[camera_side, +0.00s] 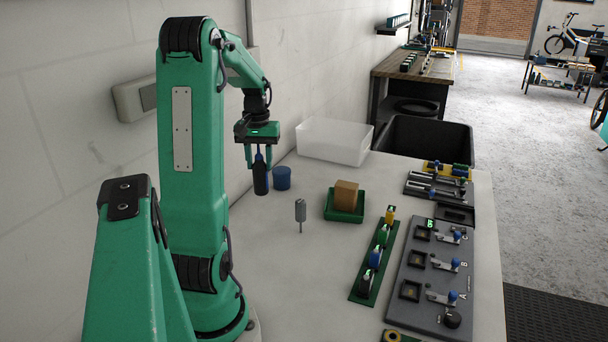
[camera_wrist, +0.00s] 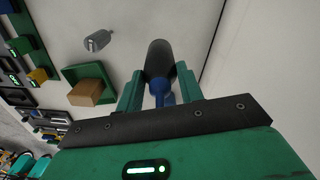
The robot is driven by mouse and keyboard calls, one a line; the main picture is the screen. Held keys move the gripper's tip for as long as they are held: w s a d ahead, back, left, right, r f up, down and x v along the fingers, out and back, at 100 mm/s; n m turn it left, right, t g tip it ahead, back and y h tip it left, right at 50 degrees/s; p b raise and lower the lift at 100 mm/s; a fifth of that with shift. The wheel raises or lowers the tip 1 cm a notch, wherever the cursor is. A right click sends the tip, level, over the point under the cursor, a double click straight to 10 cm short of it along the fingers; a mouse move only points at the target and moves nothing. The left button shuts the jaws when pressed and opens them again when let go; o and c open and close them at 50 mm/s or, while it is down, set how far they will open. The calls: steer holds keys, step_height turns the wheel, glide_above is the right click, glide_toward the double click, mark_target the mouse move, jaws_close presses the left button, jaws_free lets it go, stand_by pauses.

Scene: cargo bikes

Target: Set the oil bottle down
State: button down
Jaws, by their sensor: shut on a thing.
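The oil bottle (camera_side: 260,178) is dark with a blue top and hangs upright in my gripper (camera_side: 258,158), over the wall side of the white table. My gripper is shut on its upper part. In the wrist view, the dark body of the bottle (camera_wrist: 159,58) and its blue neck show between the two green fingers of my gripper (camera_wrist: 158,88). I cannot tell whether the bottle's base touches the table.
A blue cup (camera_side: 281,178) stands just right of the bottle.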

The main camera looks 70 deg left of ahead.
mark_target(262, 192)
steer(key=shift+f, duration=5)
steer(key=shift+f, duration=0.15)
steer(key=c, duration=0.9)
jaws_free()
step_height(262, 192, up, 12)
steer(key=shift+r, duration=0.2)
